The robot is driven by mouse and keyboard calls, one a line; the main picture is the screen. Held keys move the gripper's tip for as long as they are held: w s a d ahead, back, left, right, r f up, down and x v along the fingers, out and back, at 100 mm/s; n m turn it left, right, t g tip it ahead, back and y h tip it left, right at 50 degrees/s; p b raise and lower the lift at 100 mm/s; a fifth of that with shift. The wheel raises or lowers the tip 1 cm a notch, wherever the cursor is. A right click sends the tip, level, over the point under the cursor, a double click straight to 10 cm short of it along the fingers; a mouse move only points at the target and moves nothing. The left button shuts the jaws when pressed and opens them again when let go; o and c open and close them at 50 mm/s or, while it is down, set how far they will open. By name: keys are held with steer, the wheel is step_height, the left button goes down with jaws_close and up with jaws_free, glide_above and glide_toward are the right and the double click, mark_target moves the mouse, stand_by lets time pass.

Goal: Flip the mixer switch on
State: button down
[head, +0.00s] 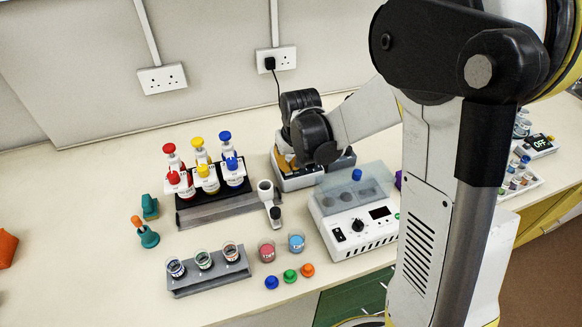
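A white box-shaped device (368,238) stands right of the middle of the bench in the head view. It has a see-through lid, a black rocker switch (339,235), a black dial and a dark display on its front. Another white device (300,181) stands behind it, mostly covered by my wrist. I cannot tell for certain which one is the mixer, or which way the rocker is set. My gripper (318,150) is at the end of the arm, over or in front of the rear device.
A grey tube rack (211,281), two beakers and several coloured caps lie in front. At right, a small unit (540,144) reads OFF.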

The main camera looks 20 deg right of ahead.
steer(key=shift+w+r, duration=0.15)
steer(key=shift+w, duration=0.2)
steer(key=shift+r, duration=0.1)
steer(key=shift+r+p, duration=0.35)
steer(key=shift+p, duration=0.05)
steer(key=p+v, duration=0.2)
steer(key=v, duration=0.1)
steer(key=shift+w+r, duration=0.2)
steer(key=shift+w, duration=0.1)
steer(key=s+p+v, duration=0.2)
steer(key=v, duration=0.7)
steer(key=shift+s+p, duration=0.2)
steer(key=shift+p, duration=0.2)
steer(key=s+f+t+b, duration=0.1)
steer(key=s+t+b, duration=0.3)
steer(key=s, duration=1.3)
steer(key=b, duration=0.4)
steer(key=shift+a+f+b, duration=0.2)
steer(key=shift+a+b, duration=0.15)
steer(key=shift+b, duration=0.05)
